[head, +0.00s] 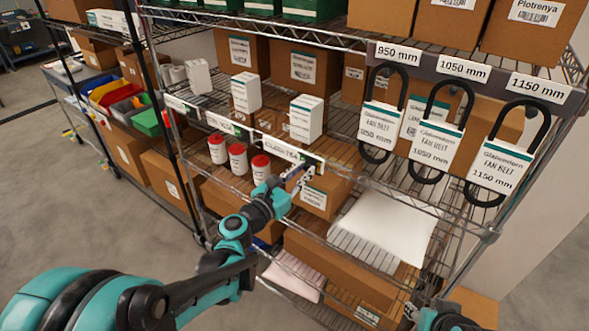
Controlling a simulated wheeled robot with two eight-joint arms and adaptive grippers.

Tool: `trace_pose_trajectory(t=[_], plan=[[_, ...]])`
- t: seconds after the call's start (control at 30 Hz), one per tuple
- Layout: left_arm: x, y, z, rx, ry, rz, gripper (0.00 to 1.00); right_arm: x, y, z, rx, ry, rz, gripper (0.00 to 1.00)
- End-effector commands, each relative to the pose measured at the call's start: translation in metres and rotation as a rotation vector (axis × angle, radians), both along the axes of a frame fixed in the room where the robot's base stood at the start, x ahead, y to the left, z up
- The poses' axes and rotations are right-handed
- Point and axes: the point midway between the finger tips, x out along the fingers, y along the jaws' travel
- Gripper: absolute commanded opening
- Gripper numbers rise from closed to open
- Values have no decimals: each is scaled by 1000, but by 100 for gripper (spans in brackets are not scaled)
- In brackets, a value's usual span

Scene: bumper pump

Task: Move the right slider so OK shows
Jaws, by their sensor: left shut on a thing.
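White label strips run along the front edge of the middle shelf. The left strip (181,105), the middle strip (228,125) and the right strip (287,151) each have small dark or green marks. My left gripper (299,176) is at the lower right end of the right strip, shut on a small part there that looks like the right slider; the fingers mostly hide it.
White boxes (306,118) stand behind the strips, and red-capped bottles (238,158) stand below. Fan belts (434,143) hang at the right under size labels. A white sheet (383,226) lies on a lower shelf. The floor at left is clear.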

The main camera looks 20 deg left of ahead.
Motion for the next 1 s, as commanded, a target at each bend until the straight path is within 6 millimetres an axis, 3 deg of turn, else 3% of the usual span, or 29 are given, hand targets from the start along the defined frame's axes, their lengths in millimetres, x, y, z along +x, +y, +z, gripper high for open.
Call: trace_pose_trajectory(t=[0.1, 0.4, 0.43, 0.5, 0.83, 1.0], plan=[[-6, -14, 0, 0, 0, -3, 0, 0, 0, 1, 0, 0, 0, 40], [-7, -16, 0, 0, 0, -4, 0, 0, 0, 1, 0, 0, 0, 40], [-7, -16, 0, 0, 0, -4, 27, 0, 0, 1, 0, 0, 0, 40], [-7, -16, 0, 0, 0, -4, 40, 0, 0, 1, 0, 0, 0, 40], [-9, -14, 0, 0, 0, -1, 40, 0, 0, 1, 0, 0, 0, 40], [-29, -6, 0, 0, 0, 2, 40, 0, 0, 1, 0, 0, 0, 40]])
